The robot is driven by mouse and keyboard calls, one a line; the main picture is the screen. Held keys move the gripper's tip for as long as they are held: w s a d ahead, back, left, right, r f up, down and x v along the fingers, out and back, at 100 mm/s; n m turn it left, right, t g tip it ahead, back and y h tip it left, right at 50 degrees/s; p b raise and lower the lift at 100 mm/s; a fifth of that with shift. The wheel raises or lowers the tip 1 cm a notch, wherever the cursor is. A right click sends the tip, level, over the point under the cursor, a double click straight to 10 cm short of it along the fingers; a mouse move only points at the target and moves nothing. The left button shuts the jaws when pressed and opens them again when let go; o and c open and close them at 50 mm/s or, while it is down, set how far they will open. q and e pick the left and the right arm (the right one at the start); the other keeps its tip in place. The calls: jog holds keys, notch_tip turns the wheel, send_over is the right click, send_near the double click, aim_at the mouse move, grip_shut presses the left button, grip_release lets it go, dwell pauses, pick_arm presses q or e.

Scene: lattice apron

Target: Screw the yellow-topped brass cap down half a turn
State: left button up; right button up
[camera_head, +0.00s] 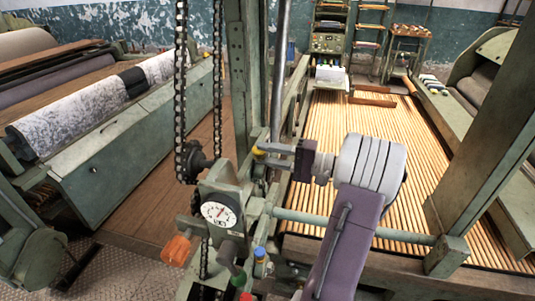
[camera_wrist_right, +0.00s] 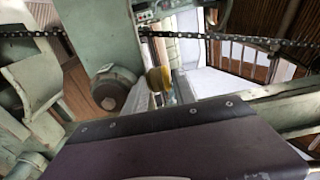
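The yellow-topped cap (camera_head: 257,151) sits at the upper right of the machine head with the dial, beside the green post. In the right wrist view its yellow top (camera_wrist_right: 158,80) shows near the middle, just beyond the purple gripper body. My right gripper (camera_head: 268,148) reaches in from the right, its fingertips at the cap. In the wrist view the cap lies between its pale fingers and nearly fills the gap. I cannot tell whether they touch it. The brass below the yellow is hidden. My left gripper is not in view.
A white dial (camera_head: 218,212) faces forward below the cap. A chain (camera_head: 180,90) hangs left of it. A green post (camera_head: 243,75) rises close behind the cap. A horizontal bar (camera_head: 350,226) passes below my right arm.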

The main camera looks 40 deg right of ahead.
grip_shut()
jog(key=shift+s+a+f+m+t+h+b, duration=0.1)
jog(key=shift+m+t+h+b, duration=0.2)
jog(key=shift+h+b, duration=0.2)
jog(key=shift+a+f+m+t+h+b, duration=0.1)
jog(key=shift+m+t+h+b, duration=0.1)
jog(key=shift+m+h+b, duration=0.25)
jog(key=m+t+h+b, duration=0.1)
jog(key=h+b, duration=0.1)
jog(key=m+t+h+b, duration=0.1)
jog(key=m+h+b, duration=0.1)
jog(key=h, duration=0.1)
jog(key=shift+s+a+f+m+b, duration=0.1)
jog(key=shift+a+m+b, duration=0.15)
jog(key=shift+a+b, duration=0.15)
jog(key=shift+a+r+m+h+b, duration=0.1)
jog(key=shift+m+h+b, duration=0.65)
jog(key=shift+h, duration=0.4)
jog(key=shift+a+r+m+h+b, duration=0.1)
jog(key=shift+m+h+b, duration=0.45)
jog(key=shift+h+b, duration=0.4)
jog(key=shift+h, duration=0.25)
jog(key=shift+o, duration=1.3)
grip_release()
jog(key=shift+r, duration=0.1)
